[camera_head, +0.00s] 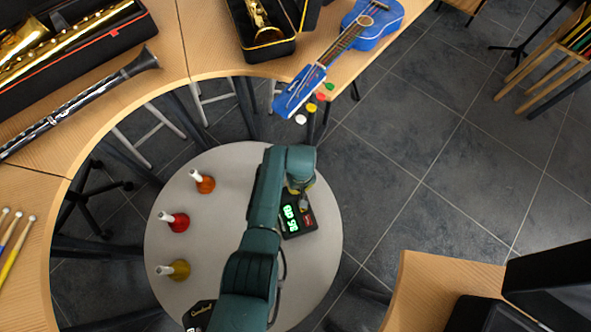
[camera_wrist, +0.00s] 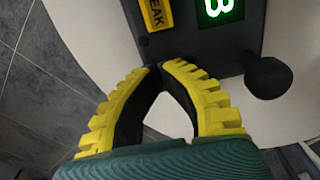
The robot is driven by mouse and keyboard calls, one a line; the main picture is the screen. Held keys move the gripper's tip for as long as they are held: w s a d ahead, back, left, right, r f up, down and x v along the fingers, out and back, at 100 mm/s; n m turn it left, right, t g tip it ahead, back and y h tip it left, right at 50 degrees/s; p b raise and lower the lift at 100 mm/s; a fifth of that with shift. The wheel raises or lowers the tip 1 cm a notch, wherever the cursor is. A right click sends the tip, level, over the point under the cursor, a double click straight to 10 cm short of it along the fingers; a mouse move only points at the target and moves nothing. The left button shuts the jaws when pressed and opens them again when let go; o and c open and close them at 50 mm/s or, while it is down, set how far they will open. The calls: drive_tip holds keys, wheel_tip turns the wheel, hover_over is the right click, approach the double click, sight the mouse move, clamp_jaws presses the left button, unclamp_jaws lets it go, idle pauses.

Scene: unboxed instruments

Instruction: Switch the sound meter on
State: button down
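The sound meter (camera_head: 297,222) is a black box on the round grey table, partly covered by my arm in the head view. Its display glows with green digits. In the wrist view the meter (camera_wrist: 190,55) shows part of a green digit, a yellow label (camera_wrist: 157,13) ending in "EAK" and a round black knob (camera_wrist: 268,77) at the right. My gripper (camera_wrist: 163,69) has yellow ribbed fingers with their tips together and nothing visible between them. The tips overlap the meter's near edge in that view; I cannot tell whether they touch it. In the head view my gripper (camera_head: 303,199) is over the meter's upper part.
A curved wooden desk with instruments and a blue guitar (camera_head: 366,28) surrounds the table's left and top.

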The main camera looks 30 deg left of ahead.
drive_tip(key=shift+r+p, duration=3.35)
drive_tip(key=shift+r, duration=0.2)
drive_tip(key=shift+f, duration=0.1)
